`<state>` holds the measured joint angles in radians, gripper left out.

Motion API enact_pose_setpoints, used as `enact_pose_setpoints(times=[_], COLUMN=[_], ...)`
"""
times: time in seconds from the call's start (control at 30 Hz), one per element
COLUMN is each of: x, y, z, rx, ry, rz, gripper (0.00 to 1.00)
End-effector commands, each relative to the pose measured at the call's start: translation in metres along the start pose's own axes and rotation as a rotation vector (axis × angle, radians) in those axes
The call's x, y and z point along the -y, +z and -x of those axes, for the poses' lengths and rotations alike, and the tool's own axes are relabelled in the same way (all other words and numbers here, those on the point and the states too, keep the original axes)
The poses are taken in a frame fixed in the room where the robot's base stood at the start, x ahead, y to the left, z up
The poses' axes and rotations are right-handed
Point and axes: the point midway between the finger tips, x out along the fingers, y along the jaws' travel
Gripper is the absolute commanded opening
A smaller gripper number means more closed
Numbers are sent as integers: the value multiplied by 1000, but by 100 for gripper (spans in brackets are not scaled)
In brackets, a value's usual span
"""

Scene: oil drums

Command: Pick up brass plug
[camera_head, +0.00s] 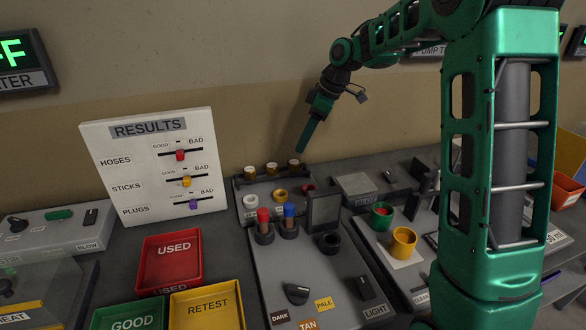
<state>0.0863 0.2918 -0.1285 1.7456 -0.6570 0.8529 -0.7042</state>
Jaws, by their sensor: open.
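A small brass-coloured ring-shaped piece (280,196), which looks like the brass plug, sits on the grey panel between a white ring-shaped piece (250,200) and a red one (308,188). My gripper (304,146) is above and behind this row, slightly to the right, pointing down. It is apart from the brass piece and holds nothing that I can see. It is open, though its fingers appear nearly edge-on and their gap is not clear.
Several brown, pale-topped pieces (272,168) stand just behind the row. A red-topped tube (263,220), a blue-topped tube (289,216) and an upright dark plate (323,210) stand in front. Red USED (170,235), GOOD and RETEST trays lie left. A yellow cup (403,243) stands right.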

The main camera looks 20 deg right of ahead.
Motion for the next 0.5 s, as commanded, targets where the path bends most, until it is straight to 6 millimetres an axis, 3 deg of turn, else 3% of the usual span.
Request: enact_pose_setpoints(times=[0.2,0.5], x=[0,-1], y=[0,1], z=[-28,-46], rx=[1,2], ry=[-1,-1], rz=[-2,-4], gripper=[50,50])
